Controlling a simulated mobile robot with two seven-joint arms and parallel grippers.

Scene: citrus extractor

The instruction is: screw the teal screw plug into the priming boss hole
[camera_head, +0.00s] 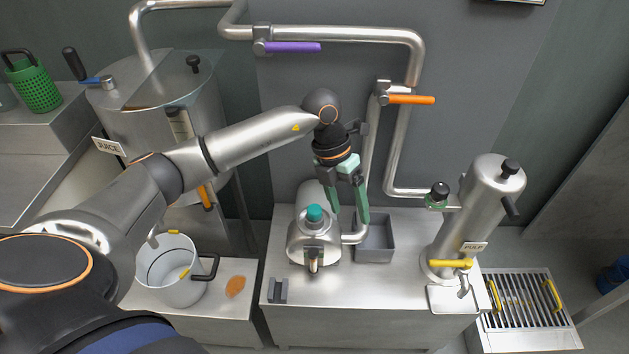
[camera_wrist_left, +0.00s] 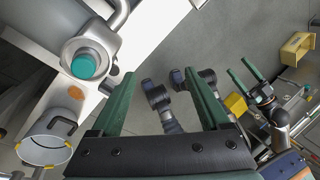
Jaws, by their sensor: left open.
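The teal screw plug (camera_head: 315,213) stands upright on top of the steel pump body (camera_head: 302,247), in a round boss. It also shows in the left wrist view (camera_wrist_left: 84,66). I cannot tell how deep its thread sits; the hole is hidden under it. My left gripper (camera_head: 348,216) is open and empty, fingers pointing down, just right of the plug and apart from it. In the left wrist view its fingers (camera_wrist_left: 157,75) have the plug outside them, to the left. My right gripper (camera_wrist_left: 239,66) shows at the right of that view, fingers apart and empty.
A grey bin (camera_head: 375,240) stands right of the pump on the steel bench. A grey slotted block (camera_head: 278,291) is at the front left. The pulp cylinder (camera_head: 466,220) stands at the right, and pipes rise behind. A white bucket (camera_head: 170,272) is at the left.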

